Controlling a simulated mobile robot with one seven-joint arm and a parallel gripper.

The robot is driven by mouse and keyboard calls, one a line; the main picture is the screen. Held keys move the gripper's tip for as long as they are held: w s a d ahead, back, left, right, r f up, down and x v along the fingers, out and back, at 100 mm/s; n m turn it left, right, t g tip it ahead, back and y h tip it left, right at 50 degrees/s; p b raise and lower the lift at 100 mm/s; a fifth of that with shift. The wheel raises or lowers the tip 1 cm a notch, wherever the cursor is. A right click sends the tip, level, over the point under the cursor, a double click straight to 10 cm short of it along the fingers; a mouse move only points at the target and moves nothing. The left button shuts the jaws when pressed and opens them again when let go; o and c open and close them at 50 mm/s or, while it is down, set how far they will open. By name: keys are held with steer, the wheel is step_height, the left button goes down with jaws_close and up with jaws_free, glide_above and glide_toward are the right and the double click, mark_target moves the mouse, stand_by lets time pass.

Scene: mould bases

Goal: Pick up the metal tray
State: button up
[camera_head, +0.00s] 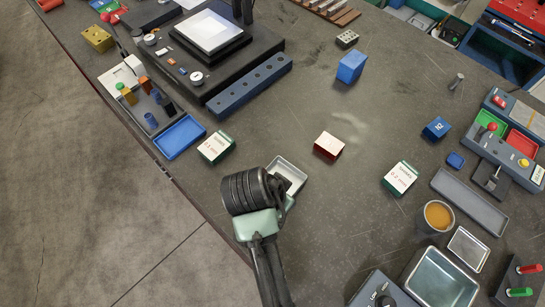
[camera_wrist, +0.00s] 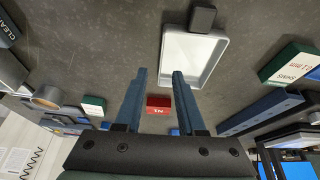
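A small silver metal tray (camera_head: 291,165) lies on the dark workbench near its front edge, just beyond my wrist. Part of it is hidden by my arm in the head view. In the wrist view the tray (camera_wrist: 212,66) shows its pale inside and raised rim, and a dark block (camera_wrist: 203,18) overlaps its far end. My gripper (camera_wrist: 159,72) is open, with nothing held between its two blue fingers. The right fingertip overlaps the tray's near left corner in the picture; I cannot tell whether they touch. In the head view the fingers are mostly hidden behind my wrist.
A red-and-white box (camera_head: 329,145) stands right of the tray, and a green-and-white box (camera_head: 216,147) stands left. Another green-and-white box (camera_head: 400,178), a cup (camera_head: 438,216) and another shallow metal tray (camera_head: 468,249) are farther right. The bench between the red and right green boxes is clear.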

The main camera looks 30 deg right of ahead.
steer(key=shift+x, duration=1.15)
steer(key=shift+a+p+x, duration=0.2)
steer(key=shift+p+x, duration=0.65)
steer(key=shift+x, duration=1.65)
jaws_close()
